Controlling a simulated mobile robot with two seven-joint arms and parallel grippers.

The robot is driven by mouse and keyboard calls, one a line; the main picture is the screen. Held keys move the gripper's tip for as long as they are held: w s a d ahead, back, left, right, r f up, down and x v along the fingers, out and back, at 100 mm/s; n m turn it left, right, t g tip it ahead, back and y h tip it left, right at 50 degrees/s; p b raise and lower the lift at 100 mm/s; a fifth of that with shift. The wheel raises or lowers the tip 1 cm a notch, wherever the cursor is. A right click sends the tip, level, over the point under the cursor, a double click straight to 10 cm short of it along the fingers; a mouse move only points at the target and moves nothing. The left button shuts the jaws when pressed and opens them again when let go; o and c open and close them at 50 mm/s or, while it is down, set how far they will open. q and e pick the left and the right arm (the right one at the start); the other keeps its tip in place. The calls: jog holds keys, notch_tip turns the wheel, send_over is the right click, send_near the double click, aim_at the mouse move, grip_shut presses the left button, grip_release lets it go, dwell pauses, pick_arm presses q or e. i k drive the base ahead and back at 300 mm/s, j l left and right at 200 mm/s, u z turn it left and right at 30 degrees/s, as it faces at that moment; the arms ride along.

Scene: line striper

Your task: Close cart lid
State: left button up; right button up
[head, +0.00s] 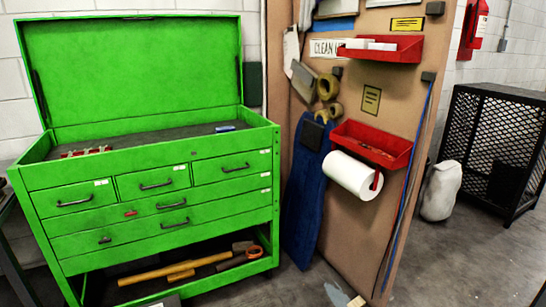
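A green tool cart (160,196) stands at the left of the head view, against a white block wall. Its green lid (135,70) is hinged at the back and stands open, close to upright. The open top tray (165,138) shows a dark floor, with a few small red and metal items (86,151) at the left and a blue item (225,128) at the right. The drawers below look shut. Neither of my grippers shows in the head view.
A brown board (375,120) with red bins and a paper towel roll (352,176) stands just right of the cart. A black mesh cage (492,145) is at the far right. Hammers (185,268) lie on the cart's low shelf.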

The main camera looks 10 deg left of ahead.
aim_at(80, 69)
jog(key=i+u, duration=0.3)
jog(key=u, duration=0.15)
jog(key=i+l+u, duration=0.25)
jog(key=u, duration=0.25)
jog(key=i+l+u, duration=0.25)
jog(key=u, duration=0.2)
jog(key=i+l+u, duration=0.2)
jog(key=l+u, duration=0.25)
jog(key=i+l+u, duration=0.15)
jog(key=l+u, duration=0.2)
jog(key=u, duration=0.15)
jog(key=i+l+u, duration=0.1)
jog(key=l+u, duration=0.65)
jog(key=l, duration=0.2)
